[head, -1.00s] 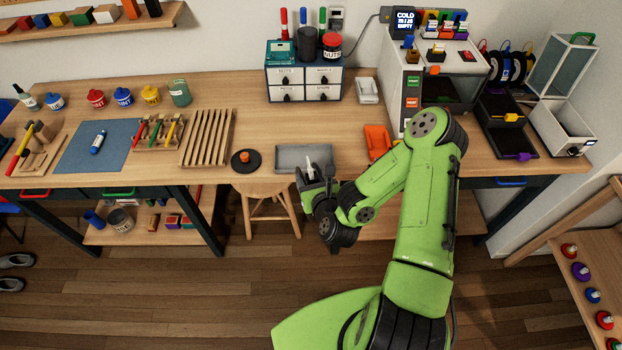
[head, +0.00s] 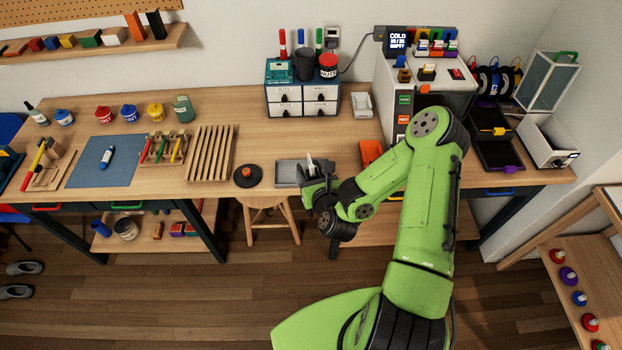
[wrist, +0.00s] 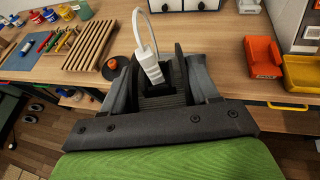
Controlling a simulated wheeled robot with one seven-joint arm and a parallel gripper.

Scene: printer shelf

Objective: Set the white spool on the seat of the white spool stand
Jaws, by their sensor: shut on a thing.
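My gripper (head: 311,171) is near the front edge of the workbench, over or just in front of a grey tray (head: 286,173). In the wrist view its dark fingers (wrist: 152,80) are shut on a white ridged piece (wrist: 150,72) with a thin white loop rising from it. Its white tip also shows above the fingers in the head view (head: 310,160). I cannot make out a round spool shape in it. The fingers hide its lower end. I cannot pick out a white spool stand in either view.
A black disc with a red-orange knob (head: 247,180) lies left of the grey tray. A wooden stool (head: 268,204) stands below. An orange bin (head: 371,152) and printer (head: 404,85) are to the right. Coloured spools (head: 568,275) line a low shelf at far right.

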